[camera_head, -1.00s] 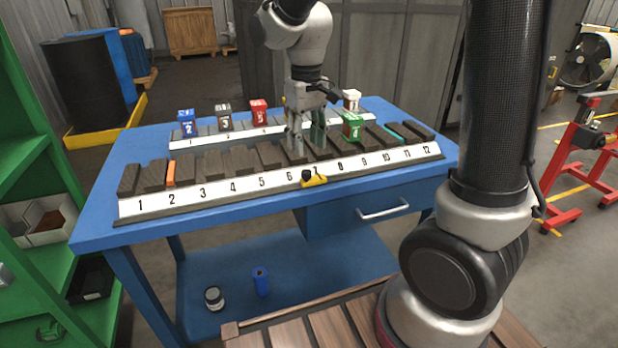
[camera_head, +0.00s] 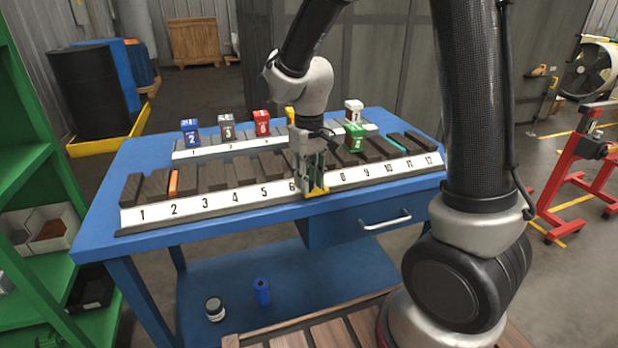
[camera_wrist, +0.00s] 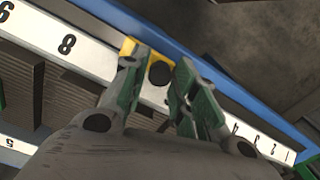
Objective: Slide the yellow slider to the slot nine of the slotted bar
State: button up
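The yellow slider (camera_head: 317,193) sits on the front edge of the slotted bar (camera_head: 235,200), at about slot seven, between the visible 6 and 8. Slot nine is to its right in the head view. My gripper (camera_head: 314,184) points down over the slider and hides the 7. In the wrist view, the yellow slider (camera_wrist: 129,46) shows its round black knob between the fingers of my gripper (camera_wrist: 161,68). The fingers stand apart with a visible gap around the knob. The bar's white number strip (camera_wrist: 95,58) also shows there.
Behind the bar, a shorter numbered rack (camera_head: 182,154) holds blue, grey, red and white blocks. A green block (camera_head: 354,137) stands near the bar's right half. The blue table (camera_head: 140,165) has a drawer handle (camera_head: 385,222) below. The strip right of the slider looks clear.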

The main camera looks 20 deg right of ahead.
grip_shut()
jog(key=d, duration=1.4)
jog(key=shift+d, duration=0.25)
jog(key=o, duration=0.6)
grip_release()
notch_tip(320, 180, up, 12)
